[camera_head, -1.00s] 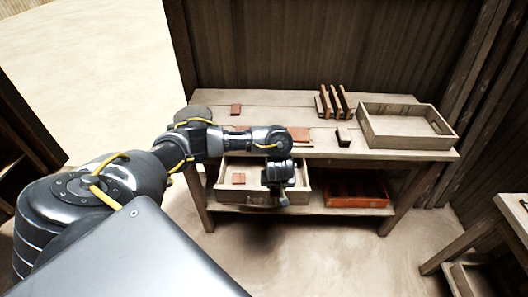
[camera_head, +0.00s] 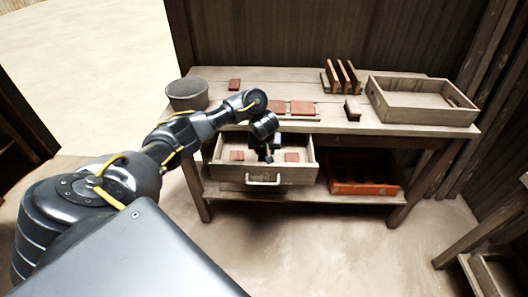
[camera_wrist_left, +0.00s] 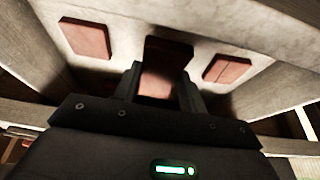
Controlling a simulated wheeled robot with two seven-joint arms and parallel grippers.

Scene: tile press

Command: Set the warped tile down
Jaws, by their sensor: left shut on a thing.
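My left gripper (camera_head: 265,155) points down into the open drawer (camera_head: 222,172) below the tabletop. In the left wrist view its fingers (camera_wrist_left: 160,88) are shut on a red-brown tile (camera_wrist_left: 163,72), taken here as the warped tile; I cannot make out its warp. I cannot tell whether it touches the drawer floor. Two other tiles lie flat in the drawer, a left one (camera_head: 236,156) and a right one (camera_head: 291,157). In the left wrist view they flank the held tile, the left one (camera_wrist_left: 85,38) and the right one (camera_wrist_left: 227,69), which has a line across it. My right gripper is out of view.
On the bench (camera_head: 330,125) stand a grey bucket (camera_head: 187,97), several tiles (camera_head: 302,107), a wooden rack (camera_head: 341,78), a small block (camera_head: 352,109) and an empty wooden tray (camera_head: 420,112). An orange crate (camera_head: 363,188) sits on the lower shelf. The drawer's walls surround the gripper.

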